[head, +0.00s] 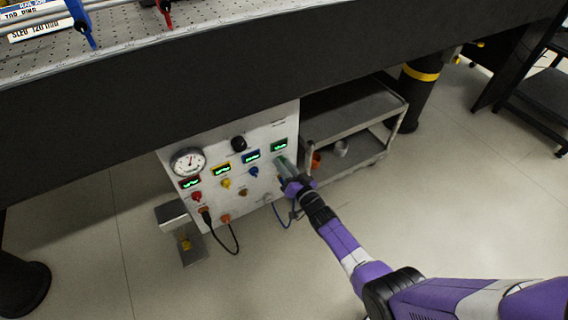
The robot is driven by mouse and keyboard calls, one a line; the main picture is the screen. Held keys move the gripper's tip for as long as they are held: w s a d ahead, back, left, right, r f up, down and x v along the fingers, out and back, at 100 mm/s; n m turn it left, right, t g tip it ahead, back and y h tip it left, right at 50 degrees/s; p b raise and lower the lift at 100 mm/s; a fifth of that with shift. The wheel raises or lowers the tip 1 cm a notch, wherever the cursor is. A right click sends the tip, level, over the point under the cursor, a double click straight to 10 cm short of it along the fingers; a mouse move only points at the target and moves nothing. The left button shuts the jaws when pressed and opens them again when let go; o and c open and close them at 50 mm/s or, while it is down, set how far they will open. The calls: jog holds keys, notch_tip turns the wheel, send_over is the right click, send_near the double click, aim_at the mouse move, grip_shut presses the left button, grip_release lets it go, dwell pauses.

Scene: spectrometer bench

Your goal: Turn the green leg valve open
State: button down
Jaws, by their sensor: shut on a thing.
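A white valve panel (222,207) stands under the dark bench. A green-framed display (279,146) is at its upper right. My gripper (281,162) is at the panel just below this display, shut on the green leg valve. The fingers and wrist cover the valve, so its turn angle cannot be made out. The red valve (196,197), yellow valve (226,184) and blue valve (254,172) sit in a row to the left, each below its own display.
A round gauge (187,162) and a black knob (238,143) are on the panel. A black cable (236,240) hangs in front. A grey cart (345,120) stands close on the right. A pedal-like stand (179,225) is at the left. The floor in front is open.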

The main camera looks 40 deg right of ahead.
jog(key=shift+m, duration=1.5)
jog(key=shift+p, duration=0.3)
jog(key=c, duration=1.1)
grip_release()
jog(key=shift+p+v, duration=1.65)
jog(key=shift+v, duration=2.25)
